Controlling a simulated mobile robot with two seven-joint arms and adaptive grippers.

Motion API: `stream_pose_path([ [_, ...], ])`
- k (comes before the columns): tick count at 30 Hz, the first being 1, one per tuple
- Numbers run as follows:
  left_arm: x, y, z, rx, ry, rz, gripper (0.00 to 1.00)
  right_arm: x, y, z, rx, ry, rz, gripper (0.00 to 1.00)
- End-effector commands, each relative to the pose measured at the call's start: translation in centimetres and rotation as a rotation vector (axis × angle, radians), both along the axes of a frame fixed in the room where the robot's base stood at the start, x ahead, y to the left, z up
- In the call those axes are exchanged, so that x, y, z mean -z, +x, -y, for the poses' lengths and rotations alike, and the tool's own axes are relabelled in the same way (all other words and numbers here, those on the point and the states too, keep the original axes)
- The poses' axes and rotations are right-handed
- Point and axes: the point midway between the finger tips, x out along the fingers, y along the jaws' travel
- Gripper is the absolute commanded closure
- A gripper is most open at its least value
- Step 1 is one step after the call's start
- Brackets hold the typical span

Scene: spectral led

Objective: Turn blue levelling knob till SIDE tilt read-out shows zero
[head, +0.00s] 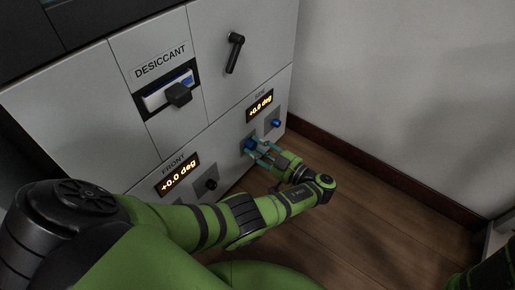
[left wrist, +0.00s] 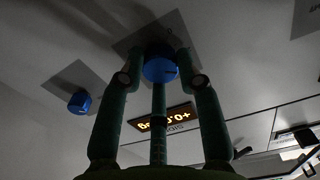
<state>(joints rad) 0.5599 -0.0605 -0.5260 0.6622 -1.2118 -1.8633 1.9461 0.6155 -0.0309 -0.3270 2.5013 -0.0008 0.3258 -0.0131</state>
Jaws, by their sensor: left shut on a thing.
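The SIDE tilt read-out (head: 260,106) glows yellow on the white cabinet. It seems to read +0.0 deg, but its last digit is small and not certain; it shows upside down in the left wrist view (left wrist: 160,118). My left gripper (head: 256,150) is shut on a blue knob (head: 248,143) below the read-out. In the left wrist view its fingers surround this knob (left wrist: 160,68) on its dark square plate. A second blue knob (head: 276,123) sits to the right, free of the gripper; the left wrist view shows it at left (left wrist: 79,102). My right gripper is out of view.
The FRONT read-out (head: 178,175) shows +0.0 deg, with a black knob (head: 207,185) beside it. Above are the DESICCANT drawer (head: 166,96) and a black handle (head: 235,53). The wall (head: 400,90) stands right of the cabinet; wooden floor (head: 370,225) lies clear below.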

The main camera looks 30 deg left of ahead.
Motion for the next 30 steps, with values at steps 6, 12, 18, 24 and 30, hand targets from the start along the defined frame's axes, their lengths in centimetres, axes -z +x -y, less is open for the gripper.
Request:
stream_pose_path([
  [6,0.3,-0.1,0.0,0.001,0.003,-0.103,0.98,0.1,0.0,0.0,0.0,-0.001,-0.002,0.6],
  [12,0.3,-0.1,-0.1,0.0,0.002,-0.105,0.98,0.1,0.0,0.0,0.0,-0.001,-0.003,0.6],
  [18,0.3,-0.1,-0.1,0.0,0.003,-0.103,0.41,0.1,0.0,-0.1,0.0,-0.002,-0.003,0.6],
  [24,0.2,-0.1,0.0,0.0,0.005,-0.101,0.41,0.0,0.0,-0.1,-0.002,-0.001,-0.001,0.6],
  [30,0.2,-0.1,1.7,0.002,0.003,-0.101,0.41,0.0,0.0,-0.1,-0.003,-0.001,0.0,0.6],
])
